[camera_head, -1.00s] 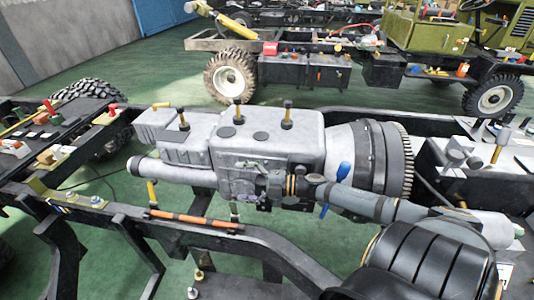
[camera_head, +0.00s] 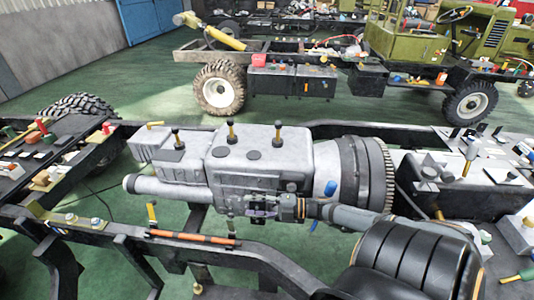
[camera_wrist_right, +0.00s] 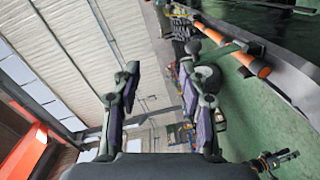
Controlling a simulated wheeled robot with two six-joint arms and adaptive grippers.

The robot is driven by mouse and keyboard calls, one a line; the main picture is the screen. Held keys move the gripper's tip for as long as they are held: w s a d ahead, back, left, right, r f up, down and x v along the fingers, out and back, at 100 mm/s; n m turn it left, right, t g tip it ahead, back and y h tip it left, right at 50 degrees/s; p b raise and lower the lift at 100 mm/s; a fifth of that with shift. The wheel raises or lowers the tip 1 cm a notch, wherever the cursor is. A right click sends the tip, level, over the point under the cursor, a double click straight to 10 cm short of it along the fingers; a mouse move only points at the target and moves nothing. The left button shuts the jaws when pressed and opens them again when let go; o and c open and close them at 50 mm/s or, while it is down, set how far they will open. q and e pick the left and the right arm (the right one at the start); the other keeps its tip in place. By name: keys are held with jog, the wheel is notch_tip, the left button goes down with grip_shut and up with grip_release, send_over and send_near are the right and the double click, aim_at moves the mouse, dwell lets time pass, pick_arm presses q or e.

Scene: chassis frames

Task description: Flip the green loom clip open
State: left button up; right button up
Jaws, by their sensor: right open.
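The orange loom (camera_head: 192,238) lies along the near black chassis rail in the head view. In the right wrist view the orange loom (camera_wrist_right: 250,66) runs diagonally at upper right. I cannot make the clip out clearly in the head view. My right gripper (camera_head: 262,213) is in front of the grey engine block, right of and above the loom in the picture. Its fingers (camera_wrist_right: 158,90) are apart with nothing between them. My left gripper is not in view.
The grey engine and gearbox (camera_head: 250,150) fill the middle behind my right gripper. Cluttered black trays (camera_head: 60,150) are at the left. Another truck chassis (camera_head: 300,75) stands behind, across green floor.

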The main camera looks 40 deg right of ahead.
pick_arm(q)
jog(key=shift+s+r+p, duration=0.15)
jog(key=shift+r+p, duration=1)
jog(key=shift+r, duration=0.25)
pick_arm(e)
jog(key=shift+v, duration=2.5)
jog(key=shift+d+f, duration=0.15)
jog(key=shift+f, duration=0.1)
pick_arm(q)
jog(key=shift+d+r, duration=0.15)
